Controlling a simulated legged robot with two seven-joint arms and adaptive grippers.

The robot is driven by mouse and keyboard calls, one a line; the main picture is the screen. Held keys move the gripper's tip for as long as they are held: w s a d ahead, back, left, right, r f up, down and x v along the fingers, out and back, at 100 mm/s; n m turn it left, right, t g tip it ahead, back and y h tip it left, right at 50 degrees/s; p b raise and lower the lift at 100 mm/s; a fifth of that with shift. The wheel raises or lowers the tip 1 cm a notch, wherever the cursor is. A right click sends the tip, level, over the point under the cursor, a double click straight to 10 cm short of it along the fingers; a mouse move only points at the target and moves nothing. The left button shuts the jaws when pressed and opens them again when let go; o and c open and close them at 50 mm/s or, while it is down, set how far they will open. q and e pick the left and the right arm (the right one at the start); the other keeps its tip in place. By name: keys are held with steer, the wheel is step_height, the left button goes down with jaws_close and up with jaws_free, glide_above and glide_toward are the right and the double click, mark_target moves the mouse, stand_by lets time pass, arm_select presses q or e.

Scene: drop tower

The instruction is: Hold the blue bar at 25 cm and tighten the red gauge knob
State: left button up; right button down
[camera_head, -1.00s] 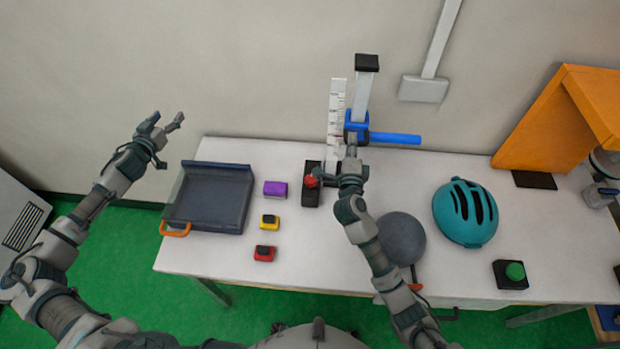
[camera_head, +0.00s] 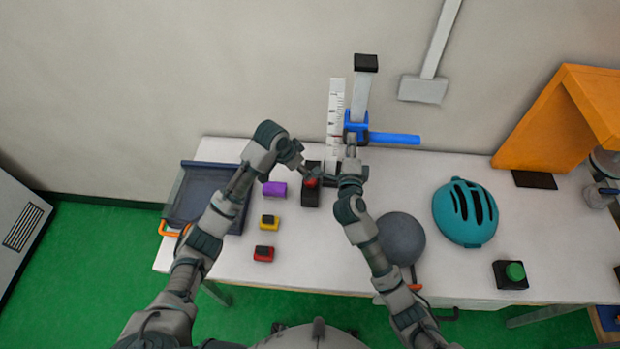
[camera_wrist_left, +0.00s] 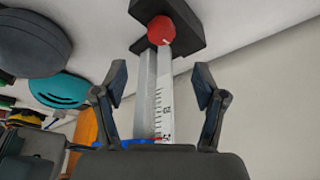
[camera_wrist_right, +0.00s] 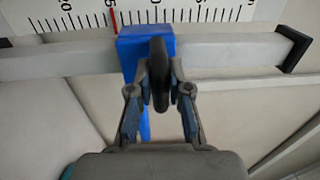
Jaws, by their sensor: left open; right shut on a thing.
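The blue bar (camera_head: 395,139) juts right from a blue slider (camera_head: 362,118) on the grey upright post. My right gripper (camera_head: 351,150) is shut on a dark, disc-like grip (camera_wrist_right: 160,75) at the front of the slider. In the right wrist view, a red line on the white scale (camera_wrist_right: 195,14) lies close beside the slider's left edge; its reading is unclear. The red knob (camera_head: 311,182) sits on the tower's black base and shows in the left wrist view (camera_wrist_left: 162,30). My left gripper (camera_wrist_left: 160,80) is open and empty, pointing at the knob, apart from it.
A purple block (camera_head: 275,189), a yellow button box (camera_head: 269,221) and a red one (camera_head: 264,253) stand left of the tower. A dark tray (camera_head: 205,168) is partly behind my left arm. A grey ball (camera_head: 402,238), teal helmet (camera_head: 466,212) and green button (camera_head: 514,271) are right.

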mark_target(310, 182)
arm_select(q)
steer(key=x, duration=1)
steer(key=shift+w+f, duration=0.1)
steer(key=shift+f, duration=0.35)
steer(key=c, duration=1.1)
